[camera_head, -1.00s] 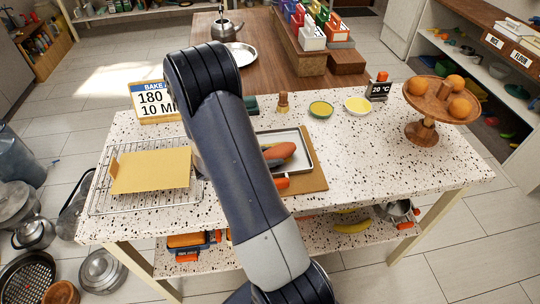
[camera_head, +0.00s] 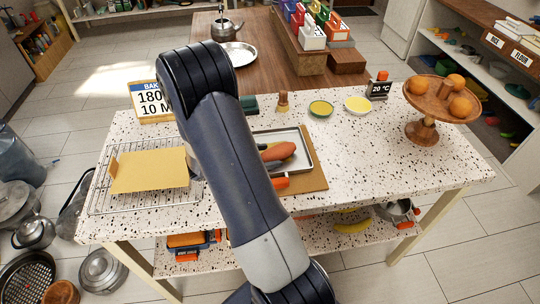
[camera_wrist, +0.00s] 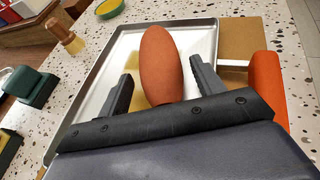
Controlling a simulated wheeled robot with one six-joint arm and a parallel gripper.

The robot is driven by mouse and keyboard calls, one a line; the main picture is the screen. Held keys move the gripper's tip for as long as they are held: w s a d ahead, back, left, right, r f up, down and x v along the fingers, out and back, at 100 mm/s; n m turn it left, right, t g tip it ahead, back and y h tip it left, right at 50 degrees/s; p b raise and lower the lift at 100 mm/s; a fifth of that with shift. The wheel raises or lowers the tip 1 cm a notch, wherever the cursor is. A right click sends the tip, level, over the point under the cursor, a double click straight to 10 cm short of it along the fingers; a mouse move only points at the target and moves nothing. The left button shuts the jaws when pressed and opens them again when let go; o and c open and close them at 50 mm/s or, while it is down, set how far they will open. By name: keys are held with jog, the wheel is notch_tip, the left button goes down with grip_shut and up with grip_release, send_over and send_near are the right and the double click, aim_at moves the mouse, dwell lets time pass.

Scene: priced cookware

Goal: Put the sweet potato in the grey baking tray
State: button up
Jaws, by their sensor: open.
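The orange-brown sweet potato (camera_head: 280,151) lies over the grey baking tray (camera_head: 307,158), within its rim, on the speckled table. In the wrist view the sweet potato (camera_wrist: 161,62) points away from me above the tray's pale floor, and the tray's rim (camera_wrist: 100,62) runs along its left. My gripper (camera_wrist: 161,84) is open, with one finger on each side of the sweet potato's near end. Gaps show between the fingers and it. The near end is hidden by my gripper's body. In the head view my arm hides my gripper and the tray's left part.
A brown board (camera_head: 313,181) lies under the tray, with an orange-handled item (camera_head: 281,182) at its front. A wire rack with a tan sheet (camera_head: 150,171) is at left. Small bowls (camera_head: 320,109) and a fruit stand (camera_head: 421,131) are behind and right. The table's right front is clear.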

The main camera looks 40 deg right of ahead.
jog(key=b+v, duration=0.1)
jog(key=v, duration=0.9)
jog(key=shift+a, duration=0.25)
